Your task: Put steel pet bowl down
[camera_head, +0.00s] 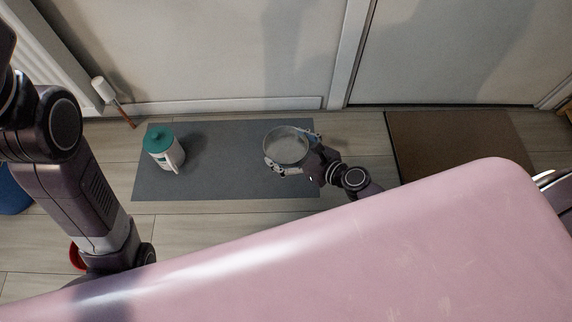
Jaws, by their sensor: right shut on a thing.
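The steel pet bowl (286,146) is a round, shiny, shallow bowl, seen from above over the right part of a grey mat (225,187). My right gripper (292,166) reaches in from the right and is shut on the bowl's near-right side. I cannot tell whether the bowl touches the mat or hangs just above it. My left arm comes down the left side of the view. Its gripper is not visible.
A white container with a teal lid (161,147) stands on the mat's left part. A brown doormat (440,146) lies to the right. A wall runs behind the mat. A pink surface (380,250) fills the foreground. A red object (76,257) is partly hidden behind my left arm.

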